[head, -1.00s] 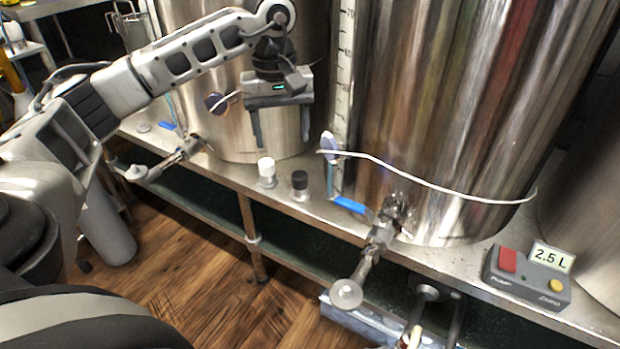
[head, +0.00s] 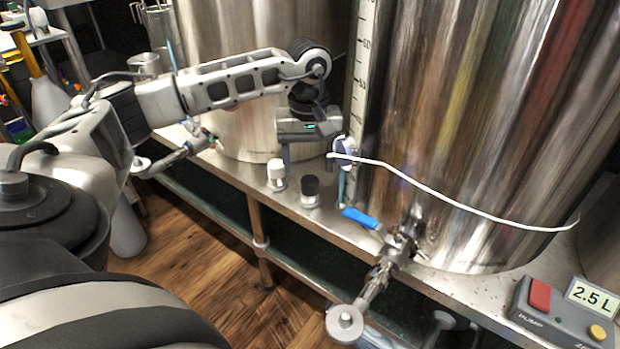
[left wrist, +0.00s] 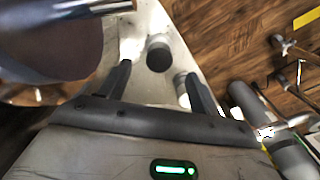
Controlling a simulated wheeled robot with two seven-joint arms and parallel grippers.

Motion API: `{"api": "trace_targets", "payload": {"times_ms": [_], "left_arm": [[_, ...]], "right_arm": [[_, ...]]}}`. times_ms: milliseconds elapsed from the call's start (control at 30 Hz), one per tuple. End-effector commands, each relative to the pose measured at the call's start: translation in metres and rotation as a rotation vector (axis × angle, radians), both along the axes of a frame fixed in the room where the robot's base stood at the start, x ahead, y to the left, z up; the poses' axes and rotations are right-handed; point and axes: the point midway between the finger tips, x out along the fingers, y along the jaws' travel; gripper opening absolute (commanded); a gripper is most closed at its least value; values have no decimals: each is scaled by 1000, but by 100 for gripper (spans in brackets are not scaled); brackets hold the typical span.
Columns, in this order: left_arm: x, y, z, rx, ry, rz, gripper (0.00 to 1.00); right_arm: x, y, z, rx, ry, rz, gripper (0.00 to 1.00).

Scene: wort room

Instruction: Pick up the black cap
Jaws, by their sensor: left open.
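The black cap (head: 310,186) sits upright on a small pale base on the steel bench, in front of the big tanks. It also shows in the left wrist view (left wrist: 159,54), just beyond the space between the fingertips. A similar white cap (head: 276,170) stands to its left; in the left wrist view it shows (left wrist: 181,88) partly behind a finger. My left gripper (head: 311,158) is open and empty, pointing down above and slightly behind the two caps. In the left wrist view its two fingers (left wrist: 158,72) are spread apart. My right gripper is not in view.
A large steel tank (head: 480,120) with a white hose (head: 470,205) stands close right of the caps. A valve with a blue handle (head: 361,218) juts out over the bench edge. A pump box (head: 560,312) reading 2.5 L is at the right.

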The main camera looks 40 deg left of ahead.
Motion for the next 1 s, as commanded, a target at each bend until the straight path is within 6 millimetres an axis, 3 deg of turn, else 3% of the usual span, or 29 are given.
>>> {"api": "trace_targets", "payload": {"times_ms": [167,300,467,700,900,1000], "left_arm": [[0,0,-11,-1,1,0,63],[1,-1,-31,0,1,0,63],[1,-1,-53,1,1,1,63],[1,-1,-54,-1,-1,1,63],[1,-1,-54,-1,-1,1,14],[1,-1,-54,0,-1,1,14]], "right_arm": [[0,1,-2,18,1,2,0],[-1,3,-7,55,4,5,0],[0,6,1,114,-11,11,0],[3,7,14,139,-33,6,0],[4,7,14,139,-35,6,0],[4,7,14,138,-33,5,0]]}}
